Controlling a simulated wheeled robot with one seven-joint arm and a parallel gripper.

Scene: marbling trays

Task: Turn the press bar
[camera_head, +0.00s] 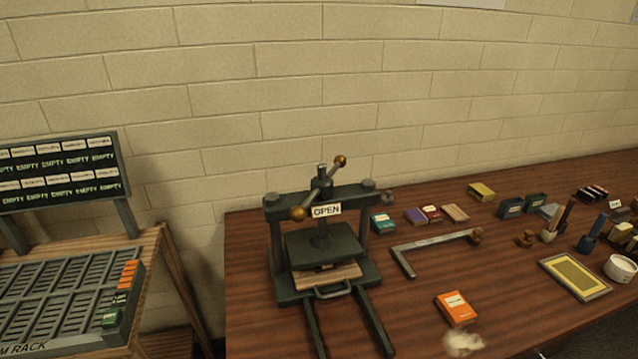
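A dark green press (322,243) stands on the left part of the wooden table. Its press bar (321,187) crosses the top of the screw diagonally, with a brass knob (340,161) at the far right end and another (298,214) at the near left end. A sign reading OPEN (326,210) hangs on the crossbeam below the bar. The dark platen (322,240) sits above a wooden board (327,277) on a tray with a front handle. Two rails run from the press toward me. My gripper is not in view.
An L-shaped metal bar (432,245), an orange box (455,307) and a blurred whitish thing (462,343) lie right of the press. Small boxes (383,222) stand behind. A yellow framed screen (575,277) lies at right. A slotted rack (66,305) stands at left.

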